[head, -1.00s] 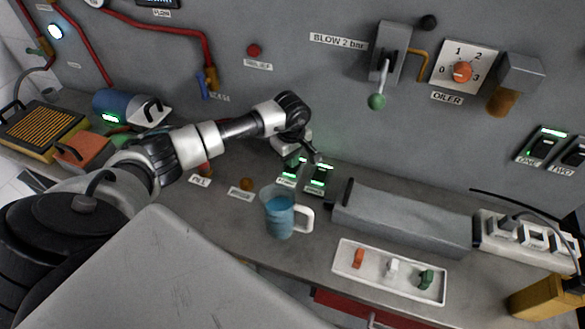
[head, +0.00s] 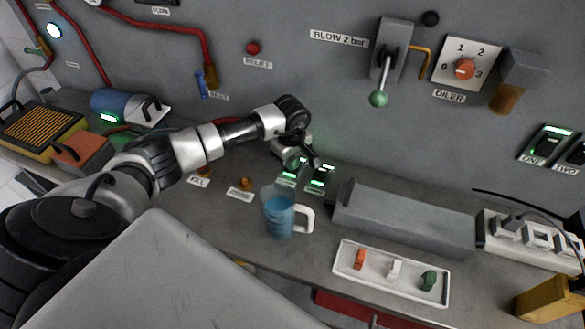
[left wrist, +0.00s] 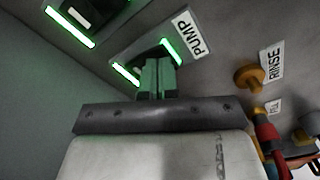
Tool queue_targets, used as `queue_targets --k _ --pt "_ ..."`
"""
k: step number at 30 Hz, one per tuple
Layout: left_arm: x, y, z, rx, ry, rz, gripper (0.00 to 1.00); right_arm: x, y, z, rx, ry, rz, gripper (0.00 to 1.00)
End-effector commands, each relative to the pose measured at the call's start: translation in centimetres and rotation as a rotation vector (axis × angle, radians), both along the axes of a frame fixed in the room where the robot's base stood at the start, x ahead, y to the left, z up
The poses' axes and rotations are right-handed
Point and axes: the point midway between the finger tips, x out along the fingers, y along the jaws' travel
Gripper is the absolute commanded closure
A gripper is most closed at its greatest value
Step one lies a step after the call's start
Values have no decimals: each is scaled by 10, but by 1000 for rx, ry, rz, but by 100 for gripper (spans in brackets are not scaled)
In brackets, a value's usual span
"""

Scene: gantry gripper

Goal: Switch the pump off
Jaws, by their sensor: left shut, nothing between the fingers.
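The pump switch (head: 289,172) is the left of two switches with lit green strips on the bench, in the head view. In the left wrist view the pump switch (left wrist: 124,72) sits beside its PUMP label (left wrist: 187,33), with green strips lit on both sides. My left gripper (left wrist: 159,66) is shut and empty, its fingertips over the middle of this switch. The fingers hide most of the rocker, so its tilt and any contact cannot be told. In the head view the left gripper (head: 302,158) is low above the two switches. My right gripper is not in view.
A second lit switch (head: 320,178) stands close to the right of the pump switch. A blue jug (head: 279,215) stands just in front. A rinse knob (head: 245,183) is to the left, and a long grey box (head: 405,218) to the right.

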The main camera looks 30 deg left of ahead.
Motion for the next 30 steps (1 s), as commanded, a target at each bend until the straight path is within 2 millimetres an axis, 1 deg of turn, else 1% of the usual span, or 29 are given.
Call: queue_targets --k 13,17,20,30 --pt "0 0 -8 1 0 0 100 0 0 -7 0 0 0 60" --pt "0 0 -6 1 0 0 100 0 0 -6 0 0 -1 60" --pt "0 0 -1 1 -1 0 100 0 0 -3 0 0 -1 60" --pt "0 0 27 1 -1 0 100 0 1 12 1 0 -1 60"
